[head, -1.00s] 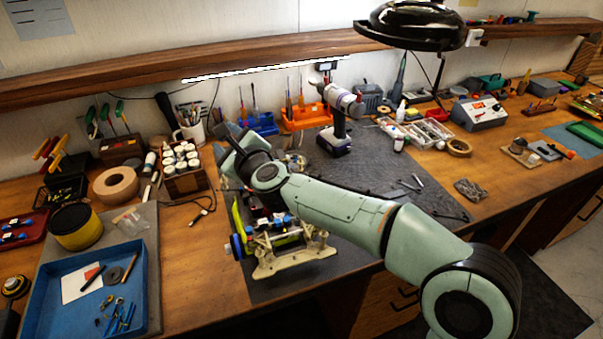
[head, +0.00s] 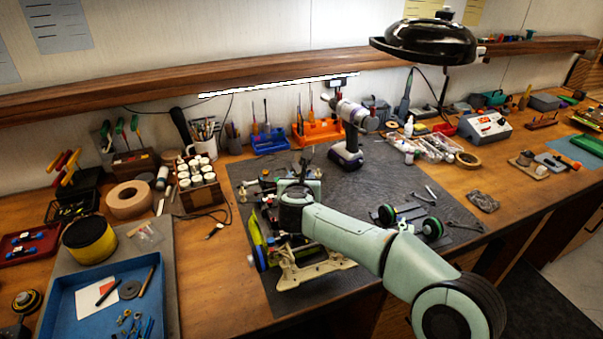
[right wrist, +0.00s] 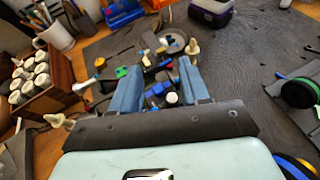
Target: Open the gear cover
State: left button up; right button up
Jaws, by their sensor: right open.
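The RC car chassis (head: 312,266) sits on the dark mat, its cream end toward me and a yellow-green strip and blue wheel at its left. My right arm reaches over it from the lower right, and its wrist hides the middle of the car in the head view. In the right wrist view, my right gripper (right wrist: 158,78) is open, its two blue fingers spread over the car's inner parts (right wrist: 160,88). Small blue, black and white parts show between the fingers, with nothing visibly held. I cannot pick out the gear cover for certain. My left gripper is not in view.
A drill (head: 347,152) stands behind, and a rack of white bottles (head: 198,190) stands left. A blue tray (head: 75,325) is at front left. The mat's back right is mostly clear.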

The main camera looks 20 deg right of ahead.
jog(key=p, duration=0.1)
send_near(298, 168)
jog(key=w+d+f, duration=0.1)
jog(key=w+d, duration=0.1)
jog(key=w, duration=0.1)
jog(key=shift+d+f, duration=0.1)
jog(key=shift+f, duration=0.25)
jog(key=shift+s, duration=0.1)
grip_shut()
